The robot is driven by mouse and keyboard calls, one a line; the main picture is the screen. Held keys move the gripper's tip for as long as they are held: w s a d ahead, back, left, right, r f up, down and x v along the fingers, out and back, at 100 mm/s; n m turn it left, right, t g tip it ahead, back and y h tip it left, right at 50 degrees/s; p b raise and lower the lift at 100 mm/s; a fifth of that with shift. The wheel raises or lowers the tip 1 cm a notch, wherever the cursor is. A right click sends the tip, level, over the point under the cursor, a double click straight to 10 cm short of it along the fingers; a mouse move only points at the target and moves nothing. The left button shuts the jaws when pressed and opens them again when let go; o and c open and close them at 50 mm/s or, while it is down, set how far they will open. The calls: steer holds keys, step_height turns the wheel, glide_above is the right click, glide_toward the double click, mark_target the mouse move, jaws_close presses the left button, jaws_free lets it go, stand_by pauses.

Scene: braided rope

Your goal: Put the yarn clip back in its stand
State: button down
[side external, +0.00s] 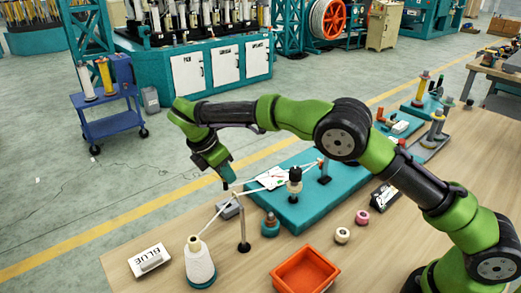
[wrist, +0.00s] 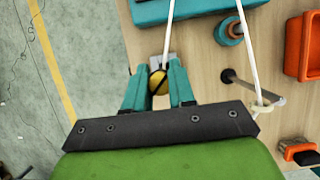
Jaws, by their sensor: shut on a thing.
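My gripper (wrist: 158,88) has its teal fingers closed around a small round yellow piece with a dark line across it, which looks like the yarn clip (wrist: 158,82). A white yarn (wrist: 168,35) runs from it toward the top of the wrist view. A small grey block (wrist: 154,61), likely the stand, shows just beyond the fingertips. In the side view the grey block (side external: 230,209) lies on the table below my gripper (side external: 228,183). The clip is hard to make out there. I cannot tell whether the clip touches the block.
A thin post (side external: 243,235) stands right of the block, with yarn near its top leading to a white cone (side external: 200,263). A teal board (side external: 300,212) with fittings lies beyond.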

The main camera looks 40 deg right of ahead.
mark_target(226, 189)
steer(key=shift+f, duration=2.4)
steer(key=shift+f, duration=1.6)
stand_by(1.2)
steer(key=c, duration=0.9)
jaws_free()
steer(key=shift+o, duration=0.2)
